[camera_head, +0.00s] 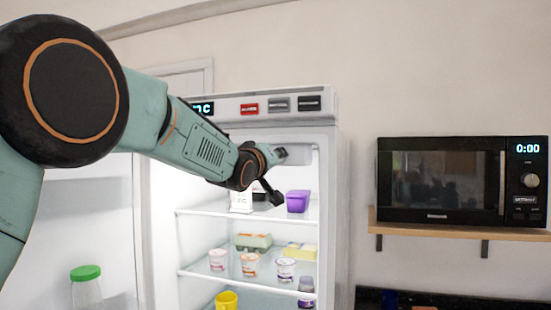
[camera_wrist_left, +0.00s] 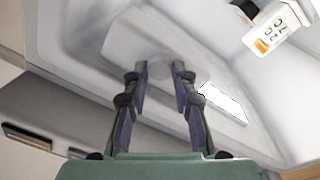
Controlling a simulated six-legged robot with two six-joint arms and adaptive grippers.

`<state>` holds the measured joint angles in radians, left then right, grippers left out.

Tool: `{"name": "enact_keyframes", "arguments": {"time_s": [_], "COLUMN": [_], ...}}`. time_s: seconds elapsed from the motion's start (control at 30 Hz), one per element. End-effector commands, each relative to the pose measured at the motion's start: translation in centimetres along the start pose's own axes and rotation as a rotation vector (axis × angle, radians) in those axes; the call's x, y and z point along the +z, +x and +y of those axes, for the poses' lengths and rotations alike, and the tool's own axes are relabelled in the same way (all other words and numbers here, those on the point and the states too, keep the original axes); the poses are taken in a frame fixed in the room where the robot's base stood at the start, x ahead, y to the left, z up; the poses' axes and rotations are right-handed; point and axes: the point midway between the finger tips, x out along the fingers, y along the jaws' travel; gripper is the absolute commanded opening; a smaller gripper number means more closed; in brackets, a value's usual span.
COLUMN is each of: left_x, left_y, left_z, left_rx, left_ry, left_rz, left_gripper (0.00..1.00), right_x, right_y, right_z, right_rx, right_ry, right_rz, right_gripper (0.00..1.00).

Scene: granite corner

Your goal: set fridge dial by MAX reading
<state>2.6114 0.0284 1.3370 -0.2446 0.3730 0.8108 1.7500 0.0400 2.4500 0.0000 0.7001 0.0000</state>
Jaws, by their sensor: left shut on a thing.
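The fridge (camera_head: 330,230) stands open in the head view. My left arm reaches into its upper part, and the left gripper is hard to make out there. A white thermometer card (camera_wrist_left: 277,29) with dark digits and an orange patch is at the upper right; a white card also shows on the top shelf in the head view (camera_head: 241,202).
A purple tub (camera_head: 298,201) stands on the top shelf beside my arm. Cups, an egg carton (camera_head: 253,241) and a yellow cup (camera_head: 227,300) are below. A display (camera_head: 203,108), partly hidden by my arm, is on the fridge's top panel. A microwave (camera_head: 440,180) sits on a shelf at right.

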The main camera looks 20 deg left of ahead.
Motion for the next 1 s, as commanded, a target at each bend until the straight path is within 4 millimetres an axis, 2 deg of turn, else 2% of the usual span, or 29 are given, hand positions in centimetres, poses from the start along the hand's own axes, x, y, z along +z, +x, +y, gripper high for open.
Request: {"name": "enact_keyframes", "arguments": {"time_s": [0.03, 0.57, 0.6, 0.83, 1.0], "left_x": [0.55, 0.49, 0.49, 0.24, 0.11], "left_y": [0.01, 0.01, 0.01, 0.0, 0.0], "left_z": [-0.39, -0.35, -0.35, -0.18, -0.09], "left_rx": [-0.008, -0.006, -0.006, -0.003, -0.001], "left_ry": [0.01, 0.027, 0.027, 0.026, 0.026], "left_rz": [-0.012, -0.012, -0.012, -0.007, -0.004], "left_gripper": [0.0, 0.0, 0.3, 0.49, 0.49], "right_x": [0.0, 0.01, 0.0, 0.01, 0.0], "right_y": [-0.02, -0.04, -0.04, -0.05, -0.05], "right_z": [0.0, 0.0, 0.0, 0.0, 0.0], "right_rx": [0.0, 0.0, 0.0, 0.0, 0.0], "right_ry": [0.0, 0.0, 0.0, 0.0, 0.0], "right_rz": [0.0, 0.0, 0.0, 0.0, 0.0], "right_gripper": [0.4, 0.4, 0.4, 0.4, 0.4]}}
